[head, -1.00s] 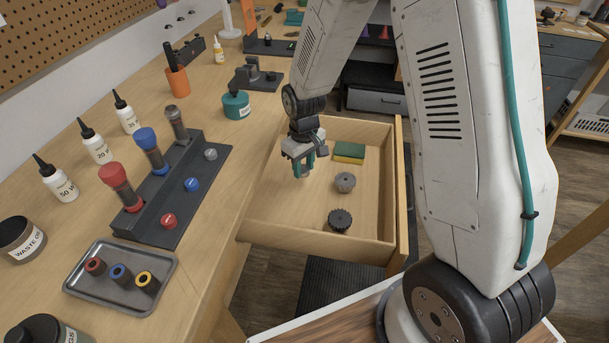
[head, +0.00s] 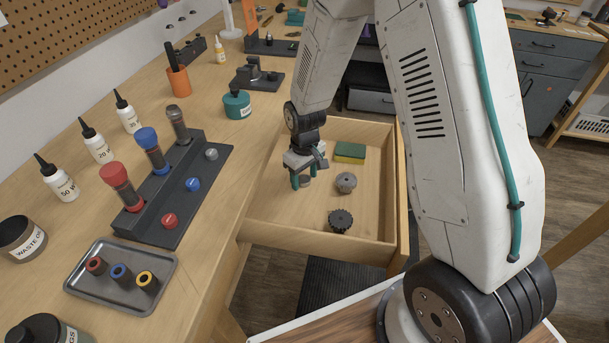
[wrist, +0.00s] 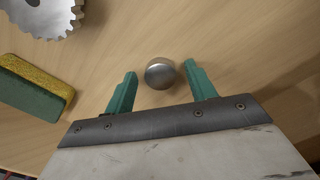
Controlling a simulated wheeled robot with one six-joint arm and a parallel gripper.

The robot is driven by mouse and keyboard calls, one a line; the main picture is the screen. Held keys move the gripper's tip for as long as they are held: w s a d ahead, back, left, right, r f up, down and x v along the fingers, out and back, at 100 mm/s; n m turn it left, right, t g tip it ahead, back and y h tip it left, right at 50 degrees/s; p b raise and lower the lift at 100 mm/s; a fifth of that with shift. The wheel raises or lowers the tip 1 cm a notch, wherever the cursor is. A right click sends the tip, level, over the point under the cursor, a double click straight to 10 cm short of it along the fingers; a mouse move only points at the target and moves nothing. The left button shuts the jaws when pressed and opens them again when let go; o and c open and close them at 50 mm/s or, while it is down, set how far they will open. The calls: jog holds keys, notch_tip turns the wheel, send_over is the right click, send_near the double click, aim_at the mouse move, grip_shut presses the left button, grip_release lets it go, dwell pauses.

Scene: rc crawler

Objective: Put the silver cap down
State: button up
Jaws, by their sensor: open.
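The silver cap (wrist: 160,73) is a small round metal piece on the wooden floor of the open drawer (head: 290,237). In the wrist view it lies between the two teal fingers of my gripper (wrist: 162,88), with a gap on each side, a little beyond the middle of the fingers. In the head view my gripper (head: 303,184) points down into the drawer near its left side. The cap (head: 306,181) shows there as a small grey shape beside the fingers, partly hidden. My gripper is open.
A green-yellow sponge (head: 350,152), a grey gear (head: 346,182) and a dark gear (head: 340,220) lie in the drawer right of my gripper. A black rack (head: 190,175) and a metal tray (head: 120,295) stand on the bench.

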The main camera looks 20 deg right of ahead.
notch_tip(320, 180, up, 12)
notch_tip(320, 180, up, 8)
jog(key=m, duration=0.1)
send_over(304, 179)
jog(key=s+d, duration=0.1)
jog(key=s, duration=0.4)
jog(key=s+d+r+m, duration=0.1)
jog(key=s+r, duration=0.3)
jog(key=s, duration=0.3)
jog(key=s+d+r+m, duration=0.1)
jog(key=s+r, duration=0.3)
jog(key=s, duration=0.4)
jog(key=s+r+m+t, duration=0.1)
jog(key=s+r, duration=0.3)
jog(key=s, duration=0.4)
jog(key=shift+s+d, duration=0.25)
jog(key=shift+d, duration=0.15)
